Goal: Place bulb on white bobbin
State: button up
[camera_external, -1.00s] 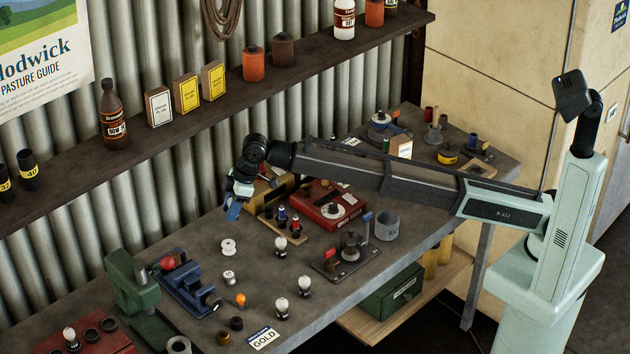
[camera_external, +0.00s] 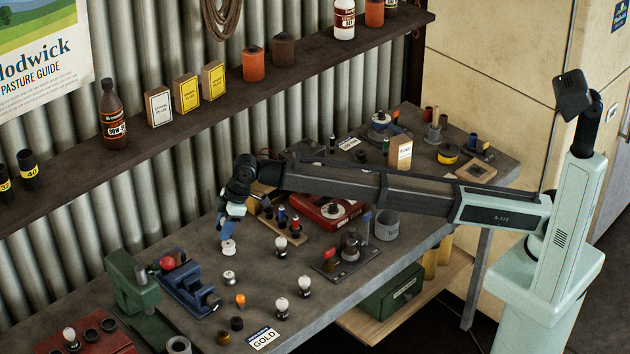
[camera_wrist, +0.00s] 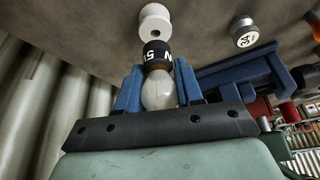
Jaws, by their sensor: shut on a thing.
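My gripper (camera_external: 229,226) is shut on a clear glass bulb (camera_wrist: 159,92) with a dark, white-lettered band at its base. The blue fingers (camera_wrist: 157,84) stand on both sides of the glass, and the base points away from the wrist. In the outside view I cannot make the held bulb out clearly. The white bobbin (camera_external: 228,247) lies on the bench just below my fingertips. In the wrist view the white bobbin (camera_wrist: 155,22) shows just past the bulb's base; I cannot tell whether they touch.
A second pale spool (camera_external: 229,277) with a marked top stands nearer the front. A blue vice (camera_external: 190,287) and green machine (camera_external: 137,288) are at left. Several bulbs (camera_external: 281,246) stand to the right and front, near a stand (camera_external: 347,258). The bench right around the bobbin is fairly clear.

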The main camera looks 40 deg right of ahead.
jog(key=shift+f, duration=1.25)
jog(key=shift+f, duration=0.1)
jog(key=o, duration=1)
jog(key=shift+o, duration=0.2)
jog(key=v, duration=1.2)
